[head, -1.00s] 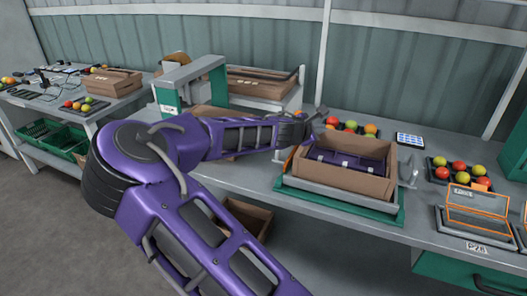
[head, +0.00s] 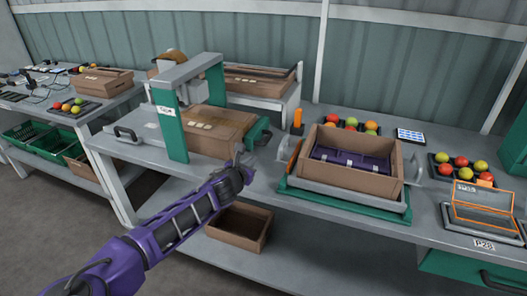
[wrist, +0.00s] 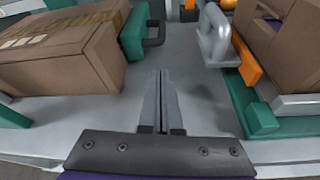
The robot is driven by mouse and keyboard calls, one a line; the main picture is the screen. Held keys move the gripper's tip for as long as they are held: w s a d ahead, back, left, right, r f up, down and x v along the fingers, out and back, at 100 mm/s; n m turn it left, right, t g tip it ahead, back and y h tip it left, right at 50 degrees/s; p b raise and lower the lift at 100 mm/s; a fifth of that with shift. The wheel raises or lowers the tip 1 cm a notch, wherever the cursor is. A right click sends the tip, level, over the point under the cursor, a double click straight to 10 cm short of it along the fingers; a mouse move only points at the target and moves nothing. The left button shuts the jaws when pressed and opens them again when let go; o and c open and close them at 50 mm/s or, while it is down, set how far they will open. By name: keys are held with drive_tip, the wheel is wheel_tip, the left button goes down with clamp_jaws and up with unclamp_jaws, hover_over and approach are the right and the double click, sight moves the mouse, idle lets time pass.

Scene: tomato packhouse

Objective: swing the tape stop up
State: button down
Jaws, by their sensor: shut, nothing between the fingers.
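The taping station has a grey and green arch (head: 170,125) over a closed brown carton (head: 218,132). At the carton's right end is a green piece with a dark handle (head: 262,133), seemingly the tape stop; it also shows in the wrist view (wrist: 136,32), close against the carton's end. I cannot tell whether it is up or down. My gripper (head: 240,155) is shut and empty, in front of that green piece and apart from it. In the wrist view its fingertips (wrist: 162,75) are over bare grey bench, with the handle ahead of them.
Right of my gripper, an open carton (head: 350,184) with purple contents stands on a green-based stand (head: 345,208). An orange upright (head: 297,119) stands behind. An empty brown box (head: 238,225) sits below.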

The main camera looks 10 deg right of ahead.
sight(261, 158)
drive_tip(key=b+x, duration=0.1)
drive_tip(key=x, duration=0.9)
drive_tip(key=shift+r, duration=0.1)
idle(0.3)
drive_tip(key=shift+r+g+p, duration=0.3)
drive_tip(key=shift+r+p, duration=0.2)
drive_tip(key=shift+p, duration=0.35)
